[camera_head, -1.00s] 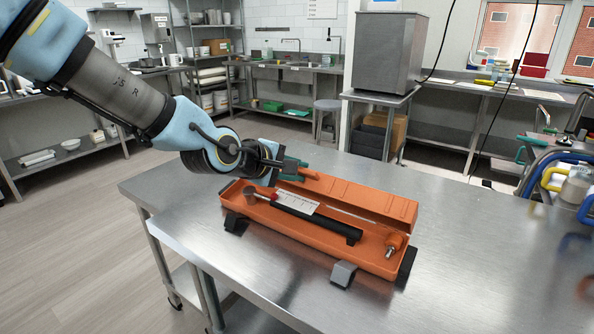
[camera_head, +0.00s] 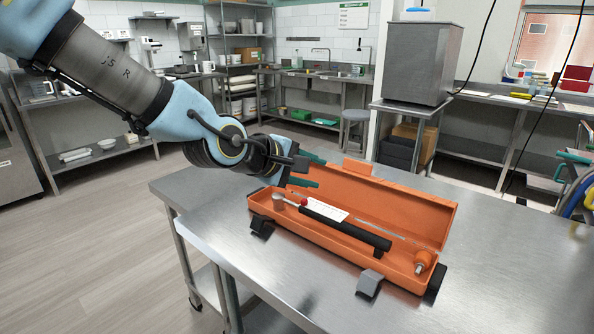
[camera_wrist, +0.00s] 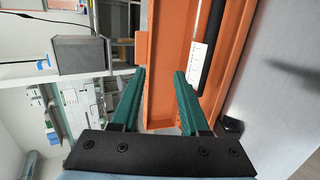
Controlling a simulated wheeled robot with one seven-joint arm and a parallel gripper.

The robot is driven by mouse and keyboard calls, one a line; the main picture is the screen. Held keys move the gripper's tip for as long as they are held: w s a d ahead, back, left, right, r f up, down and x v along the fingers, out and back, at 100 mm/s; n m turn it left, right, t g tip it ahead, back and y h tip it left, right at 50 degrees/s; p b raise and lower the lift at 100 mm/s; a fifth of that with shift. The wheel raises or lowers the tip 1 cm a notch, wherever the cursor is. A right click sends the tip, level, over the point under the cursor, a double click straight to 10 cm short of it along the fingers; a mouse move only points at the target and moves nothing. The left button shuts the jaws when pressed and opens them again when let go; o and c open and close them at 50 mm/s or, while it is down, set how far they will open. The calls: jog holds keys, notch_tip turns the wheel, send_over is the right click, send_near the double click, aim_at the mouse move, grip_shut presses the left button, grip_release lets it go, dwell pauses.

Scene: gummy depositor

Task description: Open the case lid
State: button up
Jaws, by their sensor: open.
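The long orange case (camera_head: 325,244) sits on the steel table, and its inside shows. Its orange lid (camera_head: 390,203) stands raised along the far edge, roughly upright, with a small tab (camera_head: 357,167) on its top edge. My gripper (camera_head: 311,171) is at the left end of the lid with its green fingers apart. In the wrist view the open fingers (camera_wrist: 160,74) lie across the end of the lid (camera_wrist: 168,45); I cannot tell whether they touch it. A long black-handled tool (camera_head: 345,229) lies in the case.
A white card (camera_head: 326,208) and an orange-capped piece (camera_head: 425,260) lie in the case. Dark feet or clamps (camera_head: 369,282) stand at its front. The table (camera_head: 235,216) is bare left of and in front of the case. A steel cabinet (camera_head: 418,62) stands behind.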

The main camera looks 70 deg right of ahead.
jog(key=shift+v, duration=2.95)
